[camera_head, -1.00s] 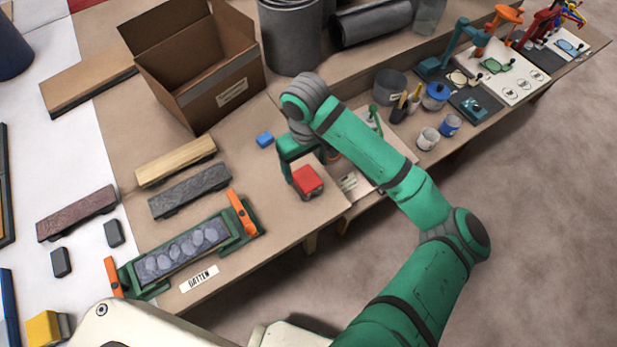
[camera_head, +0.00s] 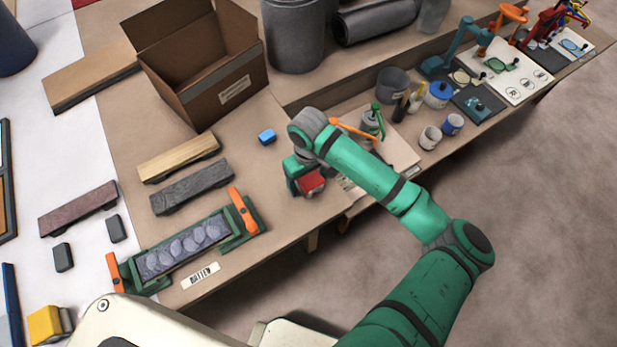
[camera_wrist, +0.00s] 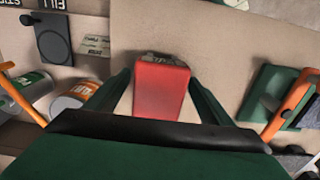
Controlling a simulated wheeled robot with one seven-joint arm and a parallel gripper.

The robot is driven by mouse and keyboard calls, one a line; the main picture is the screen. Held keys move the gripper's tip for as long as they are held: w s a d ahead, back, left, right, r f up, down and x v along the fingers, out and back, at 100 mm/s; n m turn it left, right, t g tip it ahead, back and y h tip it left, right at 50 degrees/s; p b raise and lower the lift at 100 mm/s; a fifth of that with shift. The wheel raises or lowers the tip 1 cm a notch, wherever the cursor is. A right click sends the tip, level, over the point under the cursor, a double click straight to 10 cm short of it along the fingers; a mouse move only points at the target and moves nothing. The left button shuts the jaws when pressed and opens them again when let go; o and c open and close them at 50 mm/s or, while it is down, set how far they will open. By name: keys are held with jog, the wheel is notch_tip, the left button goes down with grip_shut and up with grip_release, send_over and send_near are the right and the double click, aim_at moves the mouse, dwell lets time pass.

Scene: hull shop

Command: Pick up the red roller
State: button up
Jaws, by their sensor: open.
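The red roller (camera_head: 311,184) is a small red block-like piece lying on the brown bench near its front edge. In the wrist view the red roller (camera_wrist: 162,89) lies between the two green fingers, with a dark part at its far end. My gripper (camera_head: 306,182) is down over it in the head view and hides part of it. In the wrist view my gripper (camera_wrist: 162,88) is open, with a finger on each side of the red roller and a strip of bench showing along each side.
A green clamp fixture (camera_head: 185,248) with orange levers stands to the left, below two bars. An open cardboard box (camera_head: 205,75) stands behind. Cans and a board (camera_head: 395,150) lie to the right. The bench's front edge is close.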

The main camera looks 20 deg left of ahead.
jog(key=c, duration=1.6)
